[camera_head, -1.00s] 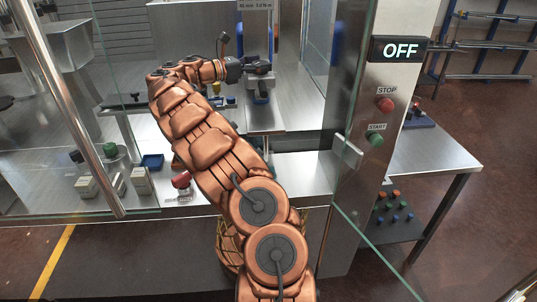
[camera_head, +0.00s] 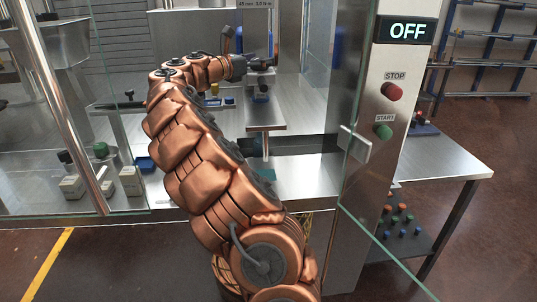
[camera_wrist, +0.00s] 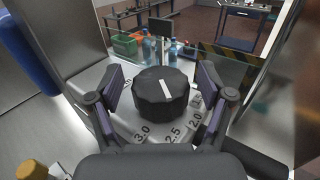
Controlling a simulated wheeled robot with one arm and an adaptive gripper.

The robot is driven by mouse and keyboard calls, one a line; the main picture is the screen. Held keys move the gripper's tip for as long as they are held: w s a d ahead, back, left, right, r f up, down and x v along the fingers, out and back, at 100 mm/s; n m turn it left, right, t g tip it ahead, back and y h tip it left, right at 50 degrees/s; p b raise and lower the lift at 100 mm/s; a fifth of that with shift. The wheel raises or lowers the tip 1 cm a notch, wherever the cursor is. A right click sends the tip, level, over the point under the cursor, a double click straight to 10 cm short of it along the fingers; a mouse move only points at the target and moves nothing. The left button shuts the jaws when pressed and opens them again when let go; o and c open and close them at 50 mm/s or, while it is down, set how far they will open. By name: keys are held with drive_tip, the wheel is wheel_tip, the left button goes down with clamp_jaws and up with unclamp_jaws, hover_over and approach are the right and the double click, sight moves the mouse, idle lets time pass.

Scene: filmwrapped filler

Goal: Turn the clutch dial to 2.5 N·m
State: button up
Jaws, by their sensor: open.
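The clutch dial (camera_wrist: 160,101) is a black, many-sided knob with a white mark on top, in the middle of the wrist view. The numbers 3.0, 2.5 and 2.0 are printed on the metal plate (camera_wrist: 152,146) on its near side, with another partly hidden at right. The white mark runs slantwise, its near end toward the side between 2.5 and 2.0; I cannot tell which end is the pointer. My gripper (camera_wrist: 162,82) is open, one finger on each side of the dial, with gaps showing. In the head view my gripper (camera_head: 262,66) is at the machine's column, hiding the dial.
A panel with an OFF display (camera_head: 407,30), a red STOP button (camera_head: 391,91) and a green START button (camera_head: 383,131) stands at right. Glass doors (camera_head: 62,120) stand open around the bay. A blue part (camera_wrist: 25,50) is close at left in the wrist view.

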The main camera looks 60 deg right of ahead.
drive_tip(key=shift+s+f+n+t+b, duration=0.15)
drive_tip(key=shift+n+t+b, duration=0.25)
drive_tip(key=shift+b, duration=0.45)
drive_tip(key=t+b, duration=0.1)
drive_tip(key=b, duration=0.1)
drive_tip(key=shift+n+t+b, duration=0.3)
drive_tip(key=shift+n+b, duration=0.05)
drive_tip(key=shift+n, duration=0.05)
drive_tip(key=shift+b, duration=0.5)
